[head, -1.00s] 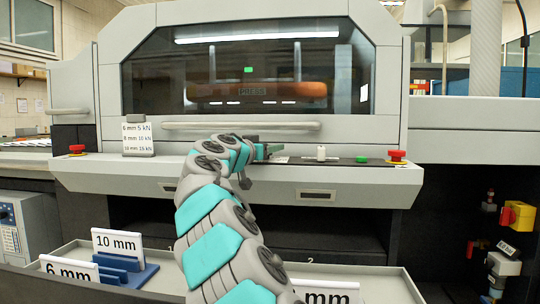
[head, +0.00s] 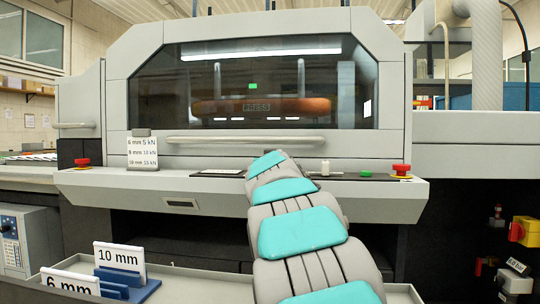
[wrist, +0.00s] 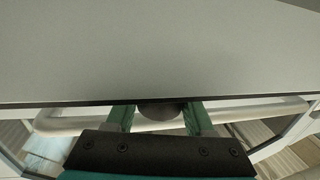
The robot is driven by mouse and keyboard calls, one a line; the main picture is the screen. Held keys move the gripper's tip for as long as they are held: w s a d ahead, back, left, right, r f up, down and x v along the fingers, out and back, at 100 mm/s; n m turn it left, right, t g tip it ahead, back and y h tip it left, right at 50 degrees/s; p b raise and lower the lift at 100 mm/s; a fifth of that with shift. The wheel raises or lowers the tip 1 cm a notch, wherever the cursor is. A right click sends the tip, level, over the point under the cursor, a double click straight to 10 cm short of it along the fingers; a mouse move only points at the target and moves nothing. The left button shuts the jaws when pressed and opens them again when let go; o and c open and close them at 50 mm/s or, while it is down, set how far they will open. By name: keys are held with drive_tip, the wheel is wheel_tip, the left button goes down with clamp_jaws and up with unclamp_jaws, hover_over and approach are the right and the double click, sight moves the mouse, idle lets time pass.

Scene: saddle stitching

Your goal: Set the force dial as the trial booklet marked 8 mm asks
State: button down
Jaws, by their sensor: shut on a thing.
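In the wrist view my gripper (wrist: 160,120) has its two green fingers on either side of a dark round knob (wrist: 162,110), shut on it. It looks like the force dial, but its markings do not show. In the head view my arm hides the gripper and the knob at the machine's front ledge. A white card (head: 142,153) on the ledge reads 6 mm 5 kN, 8 mm 10 kN and 10 mm 15 kN, in small print. No booklet marked 8 mm is visible now.
Cards marked 10 mm (head: 119,260) and 6 mm (head: 70,282) stand at the lower left. The ledge has red stop buttons (head: 81,162) (head: 401,170), a white peg (head: 325,168) and a green button (head: 365,175). A long handle (head: 243,139) crosses below the window.

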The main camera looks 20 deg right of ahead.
drive_tip(key=shift+a+r+n+y+p, duration=0.2)
drive_tip(key=shift+n+y+p, duration=0.15)
drive_tip(key=shift+p, duration=0.25)
drive_tip(key=shift+d+f+y, duration=0.1)
drive_tip(key=shift+f+y, duration=0.05)
drive_tip(key=shift+y, duration=0.1)
drive_tip(key=shift+c, duration=1.4)
unclamp_jaws()
drive_tip(key=v, duration=0.7)
drive_tip(key=shift+f+b, duration=0.1)
drive_tip(key=shift+b, duration=0.3)
drive_tip(key=shift+s+f, duration=0.1)
drive_tip(key=shift+s, duration=0.25)
